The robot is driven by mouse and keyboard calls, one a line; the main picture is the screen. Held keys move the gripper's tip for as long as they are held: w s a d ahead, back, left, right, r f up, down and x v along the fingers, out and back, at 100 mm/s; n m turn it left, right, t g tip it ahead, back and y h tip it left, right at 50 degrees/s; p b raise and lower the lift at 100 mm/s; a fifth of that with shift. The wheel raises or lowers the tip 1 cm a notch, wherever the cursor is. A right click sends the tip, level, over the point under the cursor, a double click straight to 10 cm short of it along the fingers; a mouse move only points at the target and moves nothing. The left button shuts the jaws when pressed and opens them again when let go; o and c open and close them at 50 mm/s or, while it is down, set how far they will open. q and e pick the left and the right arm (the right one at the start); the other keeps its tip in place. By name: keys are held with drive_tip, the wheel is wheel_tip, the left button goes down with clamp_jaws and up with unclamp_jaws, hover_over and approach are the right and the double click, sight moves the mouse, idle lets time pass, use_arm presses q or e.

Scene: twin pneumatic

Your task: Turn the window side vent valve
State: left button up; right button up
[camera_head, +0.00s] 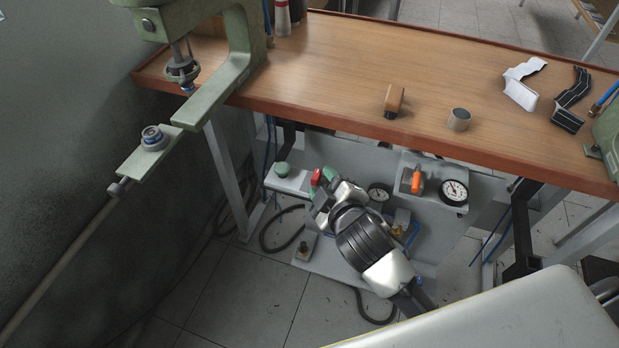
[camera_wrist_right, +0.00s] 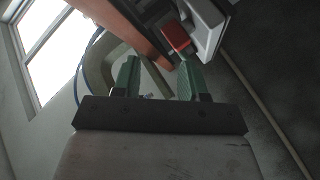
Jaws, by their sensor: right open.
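A red valve handle (camera_head: 317,177) shows at the left part of the grey panel under the bench, right by my right gripper (camera_head: 322,184). In the right wrist view the red handle (camera_wrist_right: 176,36) sits on a pale grey block, beyond the tip of the right-hand green finger. My right gripper (camera_wrist_right: 159,80) is open there, with nothing between its fingers. I cannot tell whether a finger touches the handle. A second valve with an orange handle (camera_head: 417,182) stands further right, beside a gauge. I cannot tell which valve is the window side one. My left gripper is not in view.
The wooden bench (camera_head: 330,65) overhangs the panel. A green button (camera_head: 282,169) is left of the red handle. Dial gauges (camera_head: 455,192) (camera_head: 379,192) are on the panel. A green press (camera_head: 240,50) stands at the left. Hoses hang below. A window (camera_wrist_right: 48,40) shows in the wrist view.

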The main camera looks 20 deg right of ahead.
drive_tip(key=w+a+r+n+t+y, duration=0.35)
drive_tip(key=a+r+n+y, duration=0.7)
drive_tip(key=r+n, duration=0.45)
drive_tip(key=s+a+r+n+g+y, duration=0.1)
drive_tip(key=s+a+n+g+y, duration=0.15)
drive_tip(key=n+g+y, duration=0.5)
drive_tip(key=s+a+r+n+g+y, duration=0.15)
drive_tip(key=a+n+g, duration=0.25)
drive_tip(key=n, duration=0.7)
drive_tip(key=n+g+h+b, duration=0.1)
drive_tip(key=n+g+h, duration=0.6)
drive_tip(key=n+h, duration=1.4)
hover_over(316, 175)
wheel_tip(316, 175, down, 9)
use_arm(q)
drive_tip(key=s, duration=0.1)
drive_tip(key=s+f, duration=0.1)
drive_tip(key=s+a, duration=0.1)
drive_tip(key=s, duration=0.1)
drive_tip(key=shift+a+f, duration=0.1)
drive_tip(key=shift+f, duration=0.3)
use_arm(e)
drive_tip(key=shift+m, duration=0.25)
wheel_tip(316, 175, down, 11)
drive_tip(key=shift+r, duration=0.1)
